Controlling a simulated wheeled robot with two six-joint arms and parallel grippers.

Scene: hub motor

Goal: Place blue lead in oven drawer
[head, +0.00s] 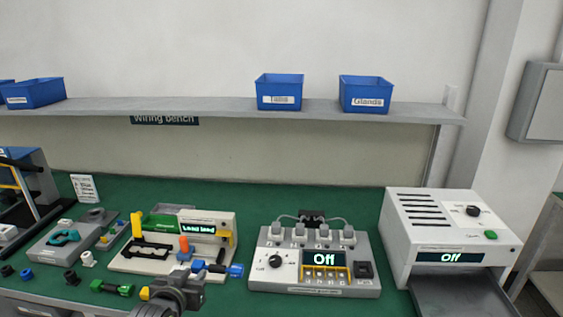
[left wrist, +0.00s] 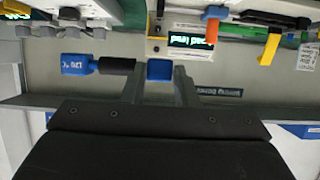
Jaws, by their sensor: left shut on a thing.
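The blue lead (head: 235,270) has blue ends and a dark middle, and lies level in front of the wiring fixture. My left gripper (head: 207,272) is shut on it. In the left wrist view the fingers (left wrist: 160,88) close on the lead near one blue end, while the other blue end (left wrist: 76,64) sticks out to the left. The white oven (head: 445,228) stands at the right with its display reading Off. Its grey drawer (head: 460,293) is pulled out at the front and looks empty; its near end is cut off. My right gripper is not in view.
A grey test unit (head: 313,272) with several plugs and an Off display stands between my left gripper and the oven. The fixture (head: 160,262) has an orange and a yellow handle. A green lead (head: 112,288) and small parts lie left. Blue bins (head: 279,88) sit on the shelf.

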